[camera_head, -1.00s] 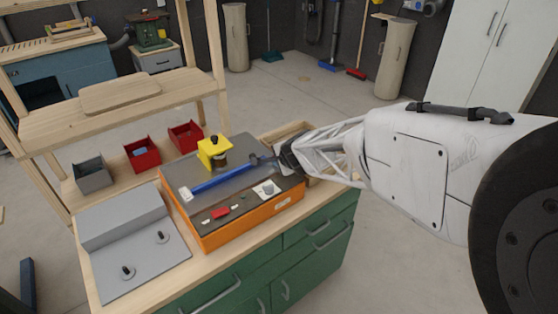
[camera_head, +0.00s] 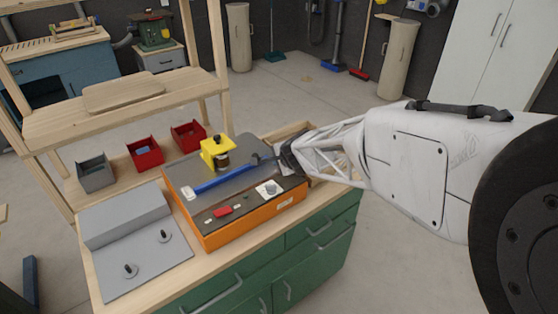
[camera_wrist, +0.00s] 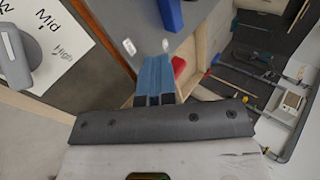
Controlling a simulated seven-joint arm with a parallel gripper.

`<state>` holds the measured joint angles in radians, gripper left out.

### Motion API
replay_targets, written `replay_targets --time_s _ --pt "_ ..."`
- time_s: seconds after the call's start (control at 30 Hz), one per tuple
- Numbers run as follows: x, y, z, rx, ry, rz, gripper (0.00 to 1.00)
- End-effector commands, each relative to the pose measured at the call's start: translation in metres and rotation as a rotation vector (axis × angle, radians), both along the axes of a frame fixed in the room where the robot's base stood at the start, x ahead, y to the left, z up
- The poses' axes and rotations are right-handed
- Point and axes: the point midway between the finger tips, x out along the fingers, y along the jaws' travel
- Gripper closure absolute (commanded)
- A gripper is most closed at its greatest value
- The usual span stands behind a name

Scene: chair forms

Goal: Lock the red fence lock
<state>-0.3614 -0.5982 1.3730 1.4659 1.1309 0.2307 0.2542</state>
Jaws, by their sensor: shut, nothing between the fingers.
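The red fence lock (camera_head: 222,211) is a small red piece on the dark front strip of the orange-based machine (camera_head: 255,219). A long blue fence bar (camera_head: 225,180) lies across the machine's grey top, and part of a blue bar (camera_wrist: 170,12) shows at the top of the wrist view. My gripper (camera_head: 261,158) is over the machine's back right edge, to the right of and behind the red lock. In the wrist view its blue fingers (camera_wrist: 156,66) are together and empty. The red lock is not clearly visible there.
A yellow block (camera_head: 216,152) stands at the machine's back. A white dial plate (camera_head: 268,188) is at its front right; its Mid and High labels (camera_wrist: 50,35) show in the wrist view. A grey angled panel (camera_head: 135,250) lies left. Red bins (camera_head: 145,155) stand behind.

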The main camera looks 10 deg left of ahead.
Motion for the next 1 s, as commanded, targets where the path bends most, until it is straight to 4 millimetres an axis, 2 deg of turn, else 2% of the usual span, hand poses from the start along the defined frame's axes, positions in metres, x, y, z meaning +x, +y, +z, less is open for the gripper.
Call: replay_targets --time_s 0.5,1.0 --pt "0.005 -0.016 0.001 -0.001 -0.003 -0.006 1.00" --pt "0.005 -0.017 0.001 0.000 -0.002 -0.003 1.00"
